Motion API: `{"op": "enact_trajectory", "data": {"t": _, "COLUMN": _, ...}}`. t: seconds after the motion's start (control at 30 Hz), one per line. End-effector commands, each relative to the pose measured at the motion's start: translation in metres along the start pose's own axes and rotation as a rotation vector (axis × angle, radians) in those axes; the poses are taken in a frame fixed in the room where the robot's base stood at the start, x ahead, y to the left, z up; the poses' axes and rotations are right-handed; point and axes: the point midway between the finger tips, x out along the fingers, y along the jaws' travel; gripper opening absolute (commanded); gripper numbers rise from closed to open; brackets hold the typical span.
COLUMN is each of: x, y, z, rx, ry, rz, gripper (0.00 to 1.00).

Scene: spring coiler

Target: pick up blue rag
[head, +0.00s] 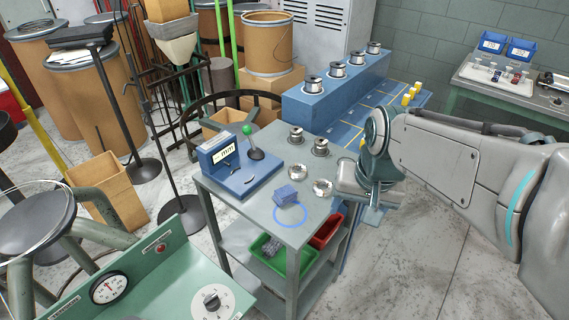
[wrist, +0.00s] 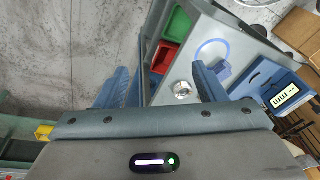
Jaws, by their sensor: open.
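The blue rag (head: 286,195) lies crumpled on the grey top of a small cart (head: 305,235), at the far edge of a blue ring outline. It also shows in the wrist view (wrist: 223,70), beyond and slightly right of the right fingertip. My gripper (head: 372,214) is at the right of the cart in the head view, apart from the rag. In the wrist view my gripper (wrist: 160,75) has its two blue fingers spread wide, with nothing held between them. The fingers are partly hidden behind the arm in the head view.
On the cart top stand a blue device with a green-knobbed lever (head: 250,150) and several metal spools (head: 323,187). Green (head: 268,256) and red (head: 326,230) bins sit on the shelf below. A blue bench (head: 335,100) adjoins behind. A green console (head: 165,275) stands front left.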

Motion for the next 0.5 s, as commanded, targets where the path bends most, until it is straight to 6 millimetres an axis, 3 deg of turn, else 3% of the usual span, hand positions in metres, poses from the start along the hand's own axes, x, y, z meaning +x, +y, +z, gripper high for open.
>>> {"op": "enact_trajectory", "data": {"t": 0.2, "x": 0.008, "y": -0.048, "z": -0.069, "rx": 0.244, "ry": -0.091, "rz": -0.004, "gripper": 0.64}}
{"op": "enact_trajectory", "data": {"t": 0.5, "x": 0.045, "y": -0.124, "z": -0.139, "rx": 0.555, "ry": -0.149, "rz": 0.083, "gripper": 0.64}}
